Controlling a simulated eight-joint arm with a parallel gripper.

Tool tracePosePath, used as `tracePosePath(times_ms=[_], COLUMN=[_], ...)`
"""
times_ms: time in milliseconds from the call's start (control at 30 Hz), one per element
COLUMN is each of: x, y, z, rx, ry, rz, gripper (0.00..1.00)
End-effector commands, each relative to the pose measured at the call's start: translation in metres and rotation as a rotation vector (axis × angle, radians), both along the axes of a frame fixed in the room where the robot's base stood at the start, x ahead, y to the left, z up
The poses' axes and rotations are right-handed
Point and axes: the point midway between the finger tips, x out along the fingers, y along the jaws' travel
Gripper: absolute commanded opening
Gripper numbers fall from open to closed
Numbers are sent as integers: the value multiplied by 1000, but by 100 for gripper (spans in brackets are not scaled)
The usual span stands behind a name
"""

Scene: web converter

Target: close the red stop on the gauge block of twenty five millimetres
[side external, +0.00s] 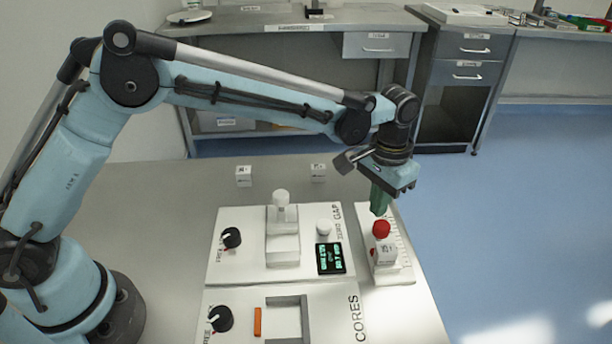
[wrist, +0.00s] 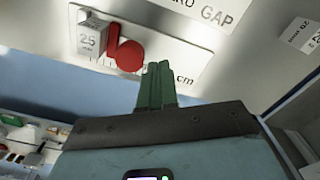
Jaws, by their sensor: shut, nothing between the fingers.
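The white gauge block marked 25 (wrist: 91,38) sits on the white scale plate (wrist: 190,72) in the wrist view. In the side view the block (side external: 386,252) is on the ruled plate at the right of the panels. The red stop (wrist: 127,55), with a round knob, stands right beside the block; I cannot tell whether they touch. In the side view its red knob (side external: 381,228) shows just behind the block. My gripper (side external: 379,207) has green fingers, shut and empty, above the plate's far end. In the wrist view the fingertips (wrist: 158,70) are right of the knob, apart from it.
Two other white blocks (side external: 244,176) (side external: 318,172) stand at the back of the table; one marked 20 mm (wrist: 301,35) shows in the wrist view. The gap panel (side external: 255,218), with knob and display (side external: 330,258), lies left of the plate. The cores panel (side external: 345,300) is nearer.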

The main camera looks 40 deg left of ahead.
Motion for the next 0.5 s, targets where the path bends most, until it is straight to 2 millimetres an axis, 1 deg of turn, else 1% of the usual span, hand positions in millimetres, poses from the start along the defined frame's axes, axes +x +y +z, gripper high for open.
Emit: tracePosePath(times_ms=[500], x=[0], y=[0], z=[-18], rx=[0], ry=[0], rz=[0], gripper=[0])
